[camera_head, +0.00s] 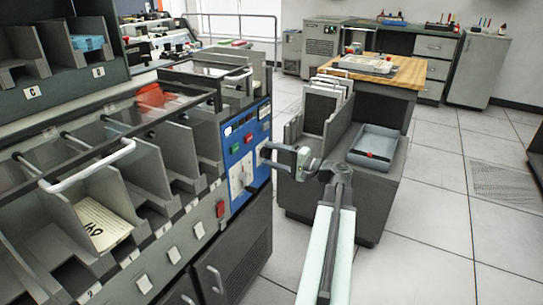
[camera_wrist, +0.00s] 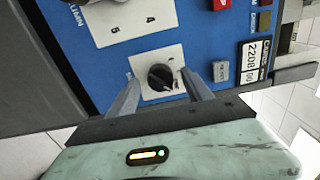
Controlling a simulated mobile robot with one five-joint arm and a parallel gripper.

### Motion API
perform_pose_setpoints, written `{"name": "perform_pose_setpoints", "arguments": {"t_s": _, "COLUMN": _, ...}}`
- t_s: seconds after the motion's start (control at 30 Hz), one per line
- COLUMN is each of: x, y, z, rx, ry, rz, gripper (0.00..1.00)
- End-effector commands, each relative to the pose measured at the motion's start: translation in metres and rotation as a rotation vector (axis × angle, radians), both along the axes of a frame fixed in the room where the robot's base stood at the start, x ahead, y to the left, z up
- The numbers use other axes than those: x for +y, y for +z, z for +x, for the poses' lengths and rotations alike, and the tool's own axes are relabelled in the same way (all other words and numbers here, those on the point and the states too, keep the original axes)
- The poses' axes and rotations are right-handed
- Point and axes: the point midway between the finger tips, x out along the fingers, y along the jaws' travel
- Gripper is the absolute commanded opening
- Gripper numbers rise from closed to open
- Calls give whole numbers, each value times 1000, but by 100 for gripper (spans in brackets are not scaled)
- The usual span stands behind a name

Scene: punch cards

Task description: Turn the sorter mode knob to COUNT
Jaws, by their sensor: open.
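The black round mode knob (camera_wrist: 160,77) sits on a white plate on the sorter's blue control panel (camera_wrist: 105,62). A pale mark shows at the knob's lower right, but its plate lettering is too small to read. My gripper (camera_wrist: 159,76) is open, with one finger left and one right of the knob in the wrist view. Whether the fingers touch it I cannot tell. In the head view my gripper (camera_head: 267,155) reaches the blue panel (camera_head: 237,151) from the right, and the knob cannot be made out.
A second white plate (camera_wrist: 150,22) lies beside the knob plate. A red button (camera_wrist: 221,4) and a grey button (camera_wrist: 220,71) are nearby. Sorter pockets (camera_head: 110,170) fill the left. A grey cart (camera_head: 375,170) stands right of my arm. The tiled floor further right is clear.

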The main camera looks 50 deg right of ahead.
Motion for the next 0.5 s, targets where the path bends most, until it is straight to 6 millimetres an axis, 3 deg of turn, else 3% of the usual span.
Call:
{"name": "perform_pose_setpoints", "arguments": {"t_s": 0.3, "x": -15, "y": 0, "z": -58, "rx": 0, "ry": -3, "rz": 0, "gripper": 59}}
{"name": "perform_pose_setpoints", "arguments": {"t_s": 0.5, "x": -17, "y": 0, "z": -69, "rx": 0, "ry": -1, "rz": 0, "gripper": 59}}
